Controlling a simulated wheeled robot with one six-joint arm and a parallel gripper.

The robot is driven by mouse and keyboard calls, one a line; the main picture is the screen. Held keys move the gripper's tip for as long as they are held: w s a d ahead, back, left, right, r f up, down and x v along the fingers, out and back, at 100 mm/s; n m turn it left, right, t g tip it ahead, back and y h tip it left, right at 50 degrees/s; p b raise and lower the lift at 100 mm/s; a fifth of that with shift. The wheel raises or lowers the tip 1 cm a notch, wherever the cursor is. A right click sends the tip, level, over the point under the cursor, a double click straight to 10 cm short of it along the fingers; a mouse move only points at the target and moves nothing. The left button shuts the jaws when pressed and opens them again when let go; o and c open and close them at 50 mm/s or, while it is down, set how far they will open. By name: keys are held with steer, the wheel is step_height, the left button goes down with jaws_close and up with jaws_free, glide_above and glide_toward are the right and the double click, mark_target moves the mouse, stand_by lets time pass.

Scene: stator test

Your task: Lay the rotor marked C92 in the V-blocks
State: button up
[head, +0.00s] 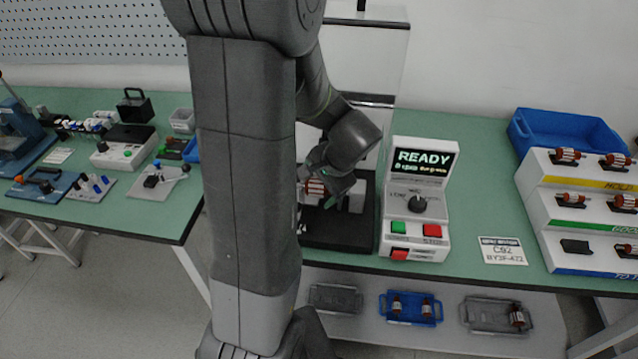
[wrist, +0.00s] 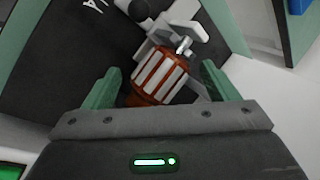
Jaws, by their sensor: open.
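A rotor with a red-brown core and pale stripes (wrist: 163,75) is between the green fingers of my gripper (wrist: 160,84) in the wrist view. My gripper is open, with a gap visible beside the rotor. The shaft at the rotor's far end lies at a grey V-block (wrist: 180,35); the near end is hidden by my gripper. In the head view the rotor (head: 315,187) shows under my gripper (head: 325,187), above the black base (head: 335,232) of the test stand. No mark on the rotor is readable.
The test box (head: 415,205) reads READY and stands right of the stand. A card (head: 502,251) reads C92. A stepped rack (head: 560,225) holds several rotors at right, before a blue bin (head: 570,130). Trays with rotors, one of them blue (head: 411,318), lie on the lower shelf.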

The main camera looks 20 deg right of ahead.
step_height(320, 180, up, 10)
stand_by(0.5)
step_height(320, 180, down, 10)
steer(key=shift+f, duration=0.1)
steer(key=shift+r, duration=0.3)
stand_by(0.7)
